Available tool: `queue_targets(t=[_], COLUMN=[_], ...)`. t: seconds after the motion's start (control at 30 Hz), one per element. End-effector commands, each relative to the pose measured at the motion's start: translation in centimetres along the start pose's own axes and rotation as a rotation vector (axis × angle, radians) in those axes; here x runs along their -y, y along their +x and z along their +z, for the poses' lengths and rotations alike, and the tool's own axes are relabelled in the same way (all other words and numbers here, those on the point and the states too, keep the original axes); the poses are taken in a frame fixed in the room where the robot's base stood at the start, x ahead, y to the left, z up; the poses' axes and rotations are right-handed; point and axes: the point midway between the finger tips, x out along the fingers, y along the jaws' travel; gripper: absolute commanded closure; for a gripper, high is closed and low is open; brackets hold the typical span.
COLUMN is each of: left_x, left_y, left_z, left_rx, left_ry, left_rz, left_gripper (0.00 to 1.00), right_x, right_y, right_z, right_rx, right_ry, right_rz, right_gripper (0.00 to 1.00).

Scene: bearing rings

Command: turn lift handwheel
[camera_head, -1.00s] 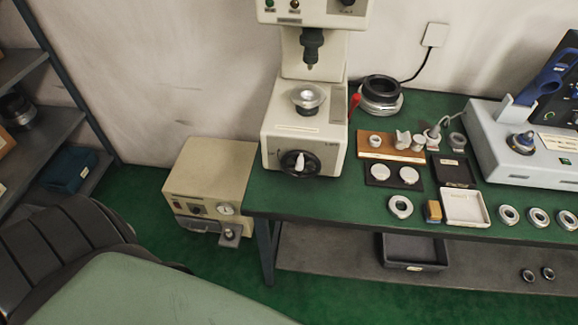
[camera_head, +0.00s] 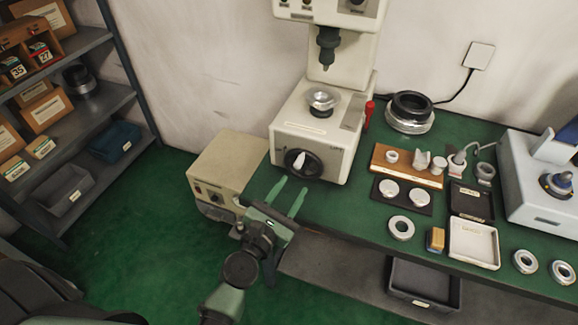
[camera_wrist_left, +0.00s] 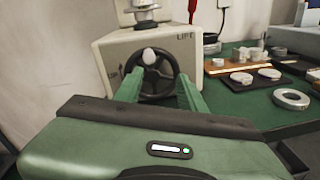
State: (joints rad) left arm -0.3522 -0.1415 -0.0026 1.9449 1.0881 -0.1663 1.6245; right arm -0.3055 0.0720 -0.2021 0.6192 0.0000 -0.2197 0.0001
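The lift handwheel (camera_head: 303,163) is a black wheel with a pale knob, on the front of the cream hardness tester (camera_head: 310,132). My left gripper (camera_head: 289,192) is open with two green fingers pointing at the wheel from below and in front. In the left wrist view the fingers (camera_wrist_left: 160,92) appear to either side of the wheel, and contact cannot be told. My right gripper is not in view.
Rings, white discs and trays lie on the bench to the right. A shelf rack (camera_head: 105,95) stands at the left. A red handle (camera_head: 369,113) is beside the tester.

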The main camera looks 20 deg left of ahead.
Motion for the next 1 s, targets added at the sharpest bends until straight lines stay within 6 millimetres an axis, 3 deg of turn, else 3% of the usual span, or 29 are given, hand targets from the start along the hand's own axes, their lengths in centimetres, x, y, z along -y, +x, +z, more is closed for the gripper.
queue_targets(t=[0.13, 0.6, 1.0], left_x=[-1.5, -1.8, -1.8], left_y=[0.6, 7.1, 7.9], left_z=[1.2, 1.3, 1.2], left_rx=[0.030, 0.028, 0.027], left_ry=[-0.139, -0.139, -0.137], left_rz=[0.053, 0.052, 0.051], left_gripper=[0.60, 0.60, 0.63], right_x=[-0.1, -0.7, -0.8], right_y=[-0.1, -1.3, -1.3], right_z=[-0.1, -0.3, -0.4], right_rx=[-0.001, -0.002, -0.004], right_ry=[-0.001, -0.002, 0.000], right_rz=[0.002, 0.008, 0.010], right_gripper=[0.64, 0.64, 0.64])
